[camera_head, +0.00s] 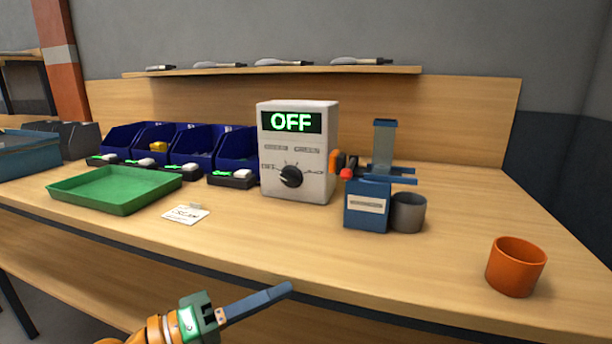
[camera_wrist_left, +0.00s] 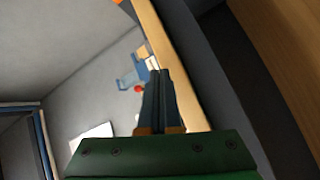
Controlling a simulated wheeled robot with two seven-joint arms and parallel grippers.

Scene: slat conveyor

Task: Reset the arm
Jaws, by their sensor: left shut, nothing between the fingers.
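My left gripper (camera_head: 286,290) is at the bottom middle of the head view, in front of the workbench's front edge. Its two dark fingers are together and hold nothing. In the left wrist view the shut fingers (camera_wrist_left: 157,75) point away from the green gripper body. My right gripper is in neither view.
The wooden workbench (camera_head: 300,255) holds a green tray (camera_head: 70,187), blue bins (camera_head: 238,143), a control box (camera_head: 320,165) reading OFF, a blue device (camera_head: 366,190), a grey cup (camera_head: 408,212) and an orange cup (camera_head: 516,267). The front middle of the bench is clear.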

